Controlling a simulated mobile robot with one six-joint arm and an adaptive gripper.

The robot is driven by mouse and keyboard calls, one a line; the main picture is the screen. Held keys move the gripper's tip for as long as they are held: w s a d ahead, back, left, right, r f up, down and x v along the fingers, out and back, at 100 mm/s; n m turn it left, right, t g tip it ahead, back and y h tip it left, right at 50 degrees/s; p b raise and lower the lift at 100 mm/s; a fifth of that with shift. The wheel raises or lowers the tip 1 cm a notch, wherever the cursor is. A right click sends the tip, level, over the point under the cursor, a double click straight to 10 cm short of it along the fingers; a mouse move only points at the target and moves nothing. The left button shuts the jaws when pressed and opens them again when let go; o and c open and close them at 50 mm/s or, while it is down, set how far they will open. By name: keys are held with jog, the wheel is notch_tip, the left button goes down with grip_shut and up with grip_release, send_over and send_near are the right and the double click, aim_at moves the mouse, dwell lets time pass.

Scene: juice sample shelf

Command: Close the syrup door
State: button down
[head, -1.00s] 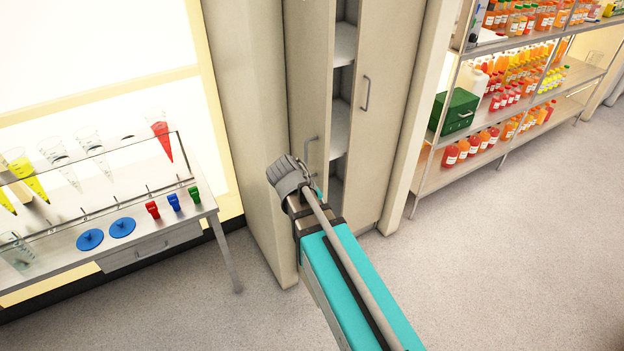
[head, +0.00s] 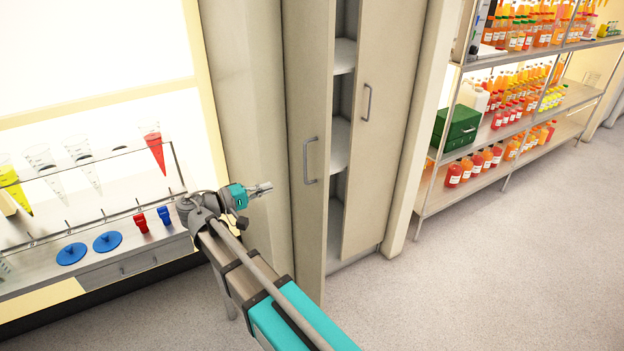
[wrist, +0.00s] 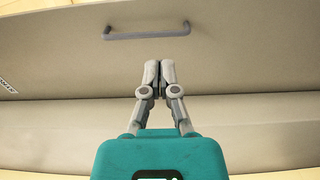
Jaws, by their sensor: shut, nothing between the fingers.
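A tall beige cabinet has two doors. Its left door (head: 308,90) stands ajar, swung outward, with a grey bar handle (head: 311,160). I cannot read which one is the syrup door. My gripper (head: 268,188) is left of the left door's handle, pointing right, shut and empty. In the wrist view my shut fingertips (wrist: 158,66) are in front of a beige panel (wrist: 60,60), just short of a bar handle (wrist: 147,35). I cannot tell whether they touch the panel.
Shelves (head: 339,133) show in the gap between the doors. A steel bench (head: 150,240) with funnels and blue discs (head: 71,253) stands at the left. A rack with bottles and a green box (head: 456,128) is at the right. The floor (head: 480,290) at front right is clear.

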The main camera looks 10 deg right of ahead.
aim_at(320, 171)
jog(key=shift+d, duration=0.1)
dwell(0.3)
jog(key=shift+x, duration=6.95)
